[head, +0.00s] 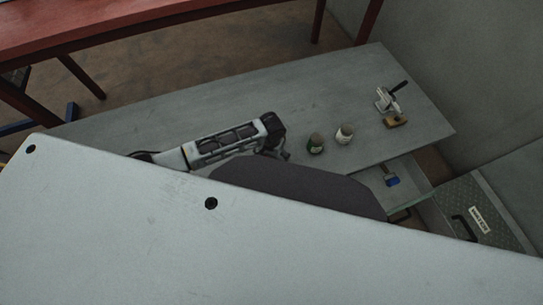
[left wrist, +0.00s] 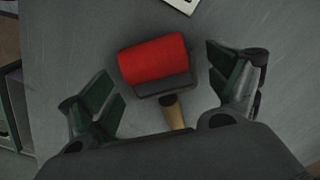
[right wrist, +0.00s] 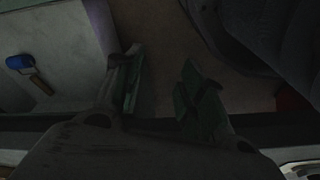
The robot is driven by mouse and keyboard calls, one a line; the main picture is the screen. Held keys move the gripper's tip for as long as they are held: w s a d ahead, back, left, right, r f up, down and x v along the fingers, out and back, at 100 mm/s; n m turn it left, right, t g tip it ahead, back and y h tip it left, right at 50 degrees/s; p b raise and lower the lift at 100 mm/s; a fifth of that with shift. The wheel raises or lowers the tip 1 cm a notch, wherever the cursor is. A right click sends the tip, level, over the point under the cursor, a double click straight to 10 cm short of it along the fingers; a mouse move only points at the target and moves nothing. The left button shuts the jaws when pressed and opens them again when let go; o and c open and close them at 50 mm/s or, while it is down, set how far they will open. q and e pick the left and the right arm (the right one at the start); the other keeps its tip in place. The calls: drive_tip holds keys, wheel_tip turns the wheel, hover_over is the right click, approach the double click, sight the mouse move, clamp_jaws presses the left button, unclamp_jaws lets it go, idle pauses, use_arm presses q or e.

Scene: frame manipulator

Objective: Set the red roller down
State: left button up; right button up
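The red roller (left wrist: 153,60) shows in the left wrist view, lying on the grey table with its wooden handle (left wrist: 174,113) pointing toward my wrist. My left gripper (left wrist: 162,82) is open, its fingers apart on either side of the roller, with gaps on both sides. In the head view the red roller is hidden, as is most of this gripper. My right gripper (right wrist: 162,72) is open and empty in the right wrist view, with no object between its fingers.
A blue roller (head: 391,180) lies in an open drawer beside the grey table (head: 200,115); the right wrist view also shows it (right wrist: 20,62). Two small jars (head: 316,143) (head: 344,134) and a clamp-like tool (head: 388,98) by a wooden block (head: 395,121) stand on the table's right part.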

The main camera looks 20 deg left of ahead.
use_arm(q)
drive_tip(key=shift+r, duration=0.15)
drive_tip(key=shift+r, duration=0.7)
drive_tip(key=shift+r+p, duration=0.45)
drive_tip(key=shift+r, duration=1.05)
wheel_tip(320, 180, up, 8)
drive_tip(key=p, duration=0.2)
drive_tip(key=shift+f, duration=0.25)
use_arm(e)
drive_tip(key=s+d+f, duration=0.2)
drive_tip(key=d+f, duration=0.1)
drive_tip(key=f, duration=0.6)
drive_tip(key=shift+f+t, duration=0.15)
drive_tip(key=shift+t, duration=0.25)
use_arm(q)
drive_tip(key=shift+s, duration=0.15)
use_arm(e)
drive_tip(key=shift+s, duration=0.1)
